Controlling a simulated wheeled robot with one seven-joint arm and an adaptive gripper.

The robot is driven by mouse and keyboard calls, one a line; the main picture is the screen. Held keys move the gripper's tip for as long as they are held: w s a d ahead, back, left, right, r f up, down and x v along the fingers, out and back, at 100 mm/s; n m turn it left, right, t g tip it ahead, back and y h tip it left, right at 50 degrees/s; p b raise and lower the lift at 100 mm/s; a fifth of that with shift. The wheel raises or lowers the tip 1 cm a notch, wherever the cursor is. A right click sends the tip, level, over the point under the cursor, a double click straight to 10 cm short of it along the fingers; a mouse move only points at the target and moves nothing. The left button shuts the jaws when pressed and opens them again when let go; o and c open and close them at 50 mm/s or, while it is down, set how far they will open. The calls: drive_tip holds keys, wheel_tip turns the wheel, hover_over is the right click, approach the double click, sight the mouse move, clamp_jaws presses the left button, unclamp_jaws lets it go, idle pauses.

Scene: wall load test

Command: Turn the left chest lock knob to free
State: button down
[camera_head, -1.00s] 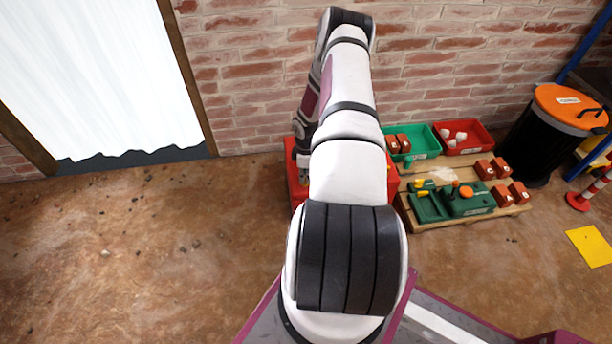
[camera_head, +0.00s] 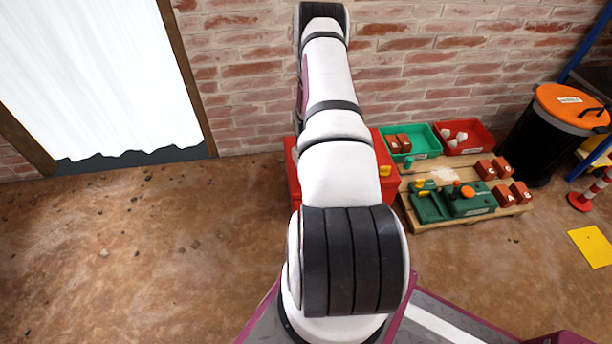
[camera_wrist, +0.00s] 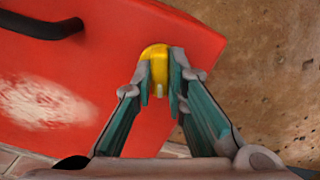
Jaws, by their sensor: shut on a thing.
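The red chest (camera_head: 386,186) stands against the brick wall, largely hidden behind my arm in the head view. It fills the left of the wrist view (camera_wrist: 110,85). A yellow knob (camera_wrist: 156,60) sits near the edge of the chest in the wrist view, with a small pale tab pointing toward the camera. My gripper (camera_wrist: 161,78) is shut on this knob, one finger on each side. Another yellow knob (camera_head: 385,171) shows free at the chest's right end in the head view. My gripper and the knob it holds are hidden in the head view.
A black handle (camera_wrist: 42,25) lies on the chest, left of the held knob. Right of the chest, a wooden pallet (camera_head: 430,226) carries green gear and red blocks, with a green bin (camera_head: 424,143) and red bin (camera_head: 482,135) behind. The floor to the left is open.

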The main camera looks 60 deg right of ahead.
drive_tip(key=shift+m, duration=2)
drive_tip(key=c, duration=1.6)
unclamp_jaws()
wheel_tip(320, 180, up, 12)
